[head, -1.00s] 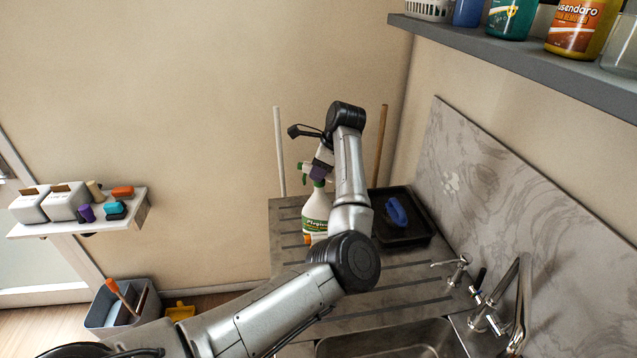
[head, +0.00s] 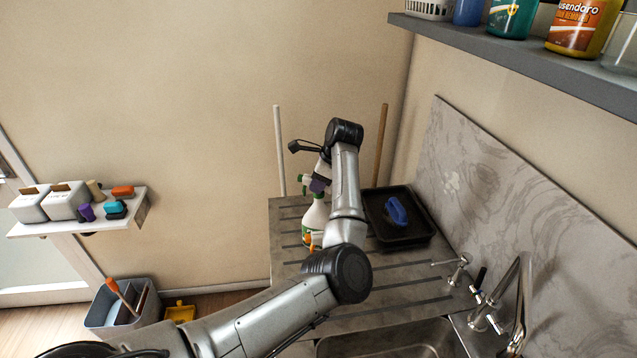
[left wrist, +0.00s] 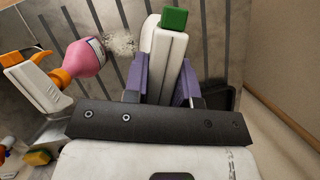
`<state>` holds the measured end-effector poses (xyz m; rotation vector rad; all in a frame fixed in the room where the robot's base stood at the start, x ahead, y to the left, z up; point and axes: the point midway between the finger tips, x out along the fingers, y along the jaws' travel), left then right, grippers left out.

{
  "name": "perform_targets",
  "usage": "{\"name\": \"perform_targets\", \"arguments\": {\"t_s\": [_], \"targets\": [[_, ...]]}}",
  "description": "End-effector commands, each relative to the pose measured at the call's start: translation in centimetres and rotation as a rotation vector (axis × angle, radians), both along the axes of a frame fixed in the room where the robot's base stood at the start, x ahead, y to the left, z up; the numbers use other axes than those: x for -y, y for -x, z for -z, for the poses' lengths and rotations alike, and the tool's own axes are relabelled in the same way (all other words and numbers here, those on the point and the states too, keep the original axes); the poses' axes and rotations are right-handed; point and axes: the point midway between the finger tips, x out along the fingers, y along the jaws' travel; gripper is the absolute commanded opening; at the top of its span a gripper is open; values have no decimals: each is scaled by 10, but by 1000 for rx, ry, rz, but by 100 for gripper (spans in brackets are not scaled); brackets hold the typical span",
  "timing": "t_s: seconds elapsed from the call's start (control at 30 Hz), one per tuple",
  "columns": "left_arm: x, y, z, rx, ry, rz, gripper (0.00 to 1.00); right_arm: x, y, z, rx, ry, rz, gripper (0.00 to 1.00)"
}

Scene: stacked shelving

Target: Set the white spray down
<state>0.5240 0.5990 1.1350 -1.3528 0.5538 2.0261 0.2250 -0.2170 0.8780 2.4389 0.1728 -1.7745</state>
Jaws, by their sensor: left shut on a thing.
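The white spray (head: 314,218) is a white bottle with a green-and-white head and a green label, roughly upright over the grooved drainboard (head: 285,232) left of the black tray. My left gripper (head: 319,185) is shut on its head from above. In the left wrist view the purple fingers (left wrist: 164,82) clasp the white spray head (left wrist: 168,45) with its green nozzle tip. My forearm hides part of the bottle, and I cannot tell whether its base touches the board. My right gripper is not in view.
A pink bottle (left wrist: 84,57) with an orange-and-white trigger is close beside it in the left wrist view. The black tray (head: 416,238) with a blue brush (head: 396,211) stands to the right. The sink (head: 400,342) and tap (head: 490,318) are nearer. A grey shelf (head: 480,42) hangs above right.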

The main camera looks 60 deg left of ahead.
Motion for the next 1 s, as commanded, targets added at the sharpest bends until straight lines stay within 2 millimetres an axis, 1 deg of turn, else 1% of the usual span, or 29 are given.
{"name": "perform_targets", "arguments": {"t_s": [0.03, 0.27, 0.5, 0.6, 0.63, 0.77, 1.0], "targets": [[0, 0, 1, 0, 0, 0, 28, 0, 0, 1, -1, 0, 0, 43], [0, 0, 1, -1, 1, 0, 50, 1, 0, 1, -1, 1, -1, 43], [0, 0, 0, -1, 1, 0, 51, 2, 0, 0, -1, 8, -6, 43], [0, 0, -5, -1, 0, 0, 51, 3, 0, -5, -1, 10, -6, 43], [1, -1, -6, 1, 1, 0, 51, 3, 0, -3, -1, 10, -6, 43], [6, -7, -24, 3, 1, 1, 51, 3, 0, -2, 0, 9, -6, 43], [19, -20, -67, 2, 2, 2, 51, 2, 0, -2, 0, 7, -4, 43]]}}
